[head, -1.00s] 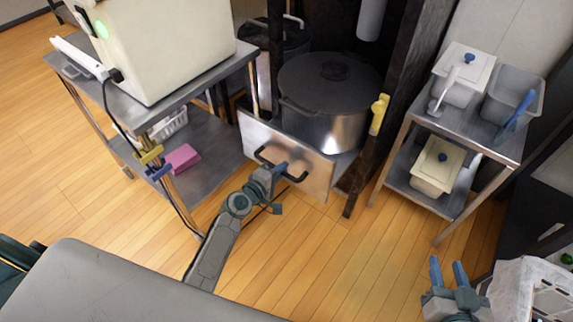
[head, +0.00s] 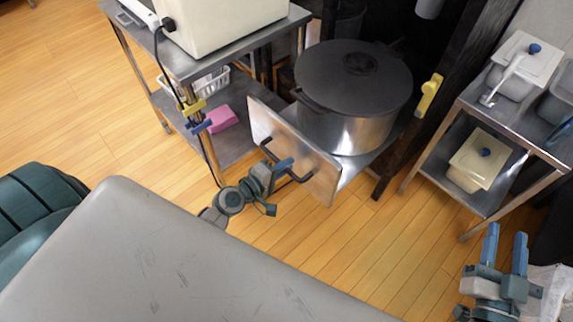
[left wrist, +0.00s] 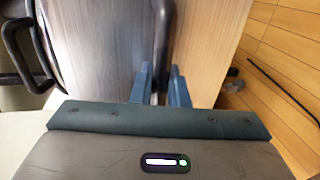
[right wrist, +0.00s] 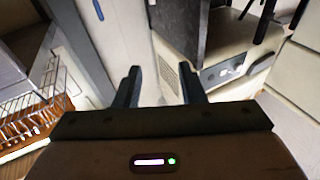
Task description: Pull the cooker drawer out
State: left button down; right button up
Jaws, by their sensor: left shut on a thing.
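The cooker drawer (head: 318,172) is pulled part way out from the dark frame, its metal front panel facing me. A large dark-lidded pot (head: 352,85) stands on the drawer behind the panel. My left gripper (head: 281,168) is shut on the drawer's dark bar handle (head: 301,178). In the left wrist view the handle (left wrist: 162,40) runs between the two blue fingers (left wrist: 160,85). My right gripper (head: 505,250) is open and empty at the lower right; its spread fingers also show in the right wrist view (right wrist: 160,88).
A metal cart (head: 200,60) with a white box stands left of the drawer; a pink block (head: 221,118) lies on its lower shelf. A metal rack (head: 510,125) with lidded containers stands to the right. Wooden floor (head: 345,245) in front of the drawer is clear.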

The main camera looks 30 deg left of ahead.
pick_arm(q)
jog(key=c, duration=1.5)
grip_release()
